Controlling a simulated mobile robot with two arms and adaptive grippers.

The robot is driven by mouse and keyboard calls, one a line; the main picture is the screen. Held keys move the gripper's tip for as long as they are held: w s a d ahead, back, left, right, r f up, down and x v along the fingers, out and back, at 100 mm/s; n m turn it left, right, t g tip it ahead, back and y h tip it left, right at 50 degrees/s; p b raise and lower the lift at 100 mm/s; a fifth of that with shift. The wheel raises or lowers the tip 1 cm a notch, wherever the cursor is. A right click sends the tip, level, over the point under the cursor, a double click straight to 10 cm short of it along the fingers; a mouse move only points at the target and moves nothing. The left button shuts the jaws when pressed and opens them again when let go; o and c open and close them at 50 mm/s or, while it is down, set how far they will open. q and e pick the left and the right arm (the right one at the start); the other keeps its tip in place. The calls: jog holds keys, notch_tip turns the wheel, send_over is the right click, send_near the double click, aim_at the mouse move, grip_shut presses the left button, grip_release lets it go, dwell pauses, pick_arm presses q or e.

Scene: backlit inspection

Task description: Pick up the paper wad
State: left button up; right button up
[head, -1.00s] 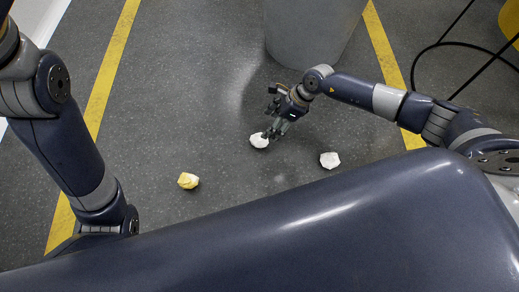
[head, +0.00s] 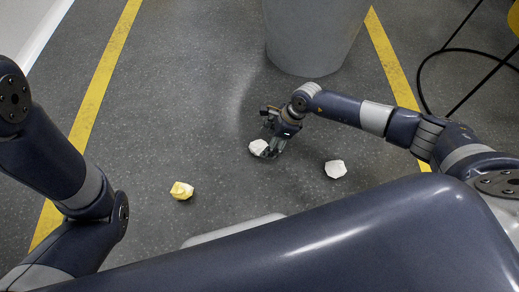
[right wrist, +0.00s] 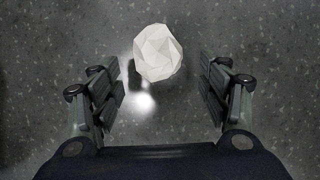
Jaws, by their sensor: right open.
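A white crumpled paper wad (head: 258,147) lies on the grey floor beside my right gripper (head: 269,149). In the right wrist view the white wad (right wrist: 158,52) shows ahead, at the far end of the gap between the two fingers, with nothing touching it that I can see. My right gripper (right wrist: 160,92) is open and empty. A second white wad (head: 335,169) lies on the floor to the right, and a yellow wad (head: 181,190) lies to the left. My left arm comes in at the left, but its gripper is hidden.
A large grey bin (head: 314,35) stands just behind my right gripper. Yellow lines (head: 98,85) run along the floor on both sides. Black cables or legs (head: 440,60) show at the upper right. The floor between the wads is clear.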

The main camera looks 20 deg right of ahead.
aim_at(266, 144)
jog(key=b+x, duration=0.2)
jog(key=x, duration=0.2)
jog(key=shift+b, duration=0.35)
jog(key=shift+r, duration=0.1)
jog(key=c, duration=0.8)
jog(key=shift+r, duration=0.1)
